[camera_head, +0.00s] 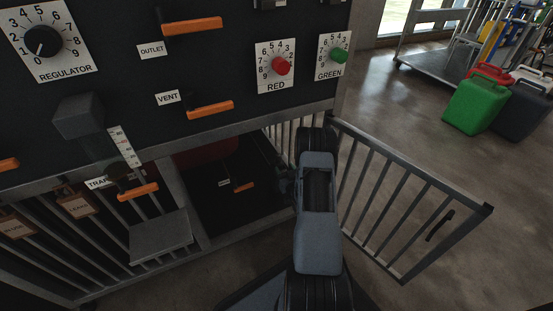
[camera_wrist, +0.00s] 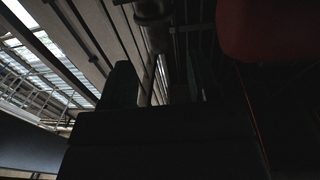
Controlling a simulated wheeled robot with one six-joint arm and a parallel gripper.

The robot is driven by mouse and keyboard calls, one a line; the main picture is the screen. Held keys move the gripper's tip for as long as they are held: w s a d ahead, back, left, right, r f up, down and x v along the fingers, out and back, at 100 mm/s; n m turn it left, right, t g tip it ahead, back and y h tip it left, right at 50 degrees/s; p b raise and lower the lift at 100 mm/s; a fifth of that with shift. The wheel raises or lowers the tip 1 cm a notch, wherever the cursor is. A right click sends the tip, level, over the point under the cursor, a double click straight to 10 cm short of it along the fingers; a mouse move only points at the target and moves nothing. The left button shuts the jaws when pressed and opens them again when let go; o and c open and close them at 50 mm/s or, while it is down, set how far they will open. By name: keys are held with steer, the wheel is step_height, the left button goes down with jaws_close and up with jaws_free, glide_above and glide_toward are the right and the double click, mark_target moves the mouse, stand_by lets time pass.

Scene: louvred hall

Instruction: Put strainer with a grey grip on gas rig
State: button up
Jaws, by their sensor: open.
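The gas rig (camera_head: 115,85) is a dark panel with dials, orange handles and labels, filling the left of the head view. Its lower bay has an open barred gate (camera_head: 400,205). My arm reaches down at this bay; its gripper end is hard to make out in the head view. In the wrist view my gripper (camera_wrist: 160,88) shows two dark fingers standing apart. A grey rounded fitting (camera_wrist: 153,12) shows beyond them; I cannot tell whether it is part of the strainer. I cannot make out a strainer with a grey grip in either view.
A dark red rounded body (camera_head: 205,153) sits inside the bay, and a red shape (camera_wrist: 270,30) is close in the wrist view. A grey shelf (camera_head: 160,236) juts out left of the bay. Green jerrycan (camera_head: 477,103) and others stand at right; floor between is clear.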

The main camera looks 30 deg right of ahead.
mark_target(280, 160)
steer(key=shift+x, duration=3.55)
steer(key=shift+d, duration=0.1)
steer(key=shift+c, duration=0.3)
jaws_close()
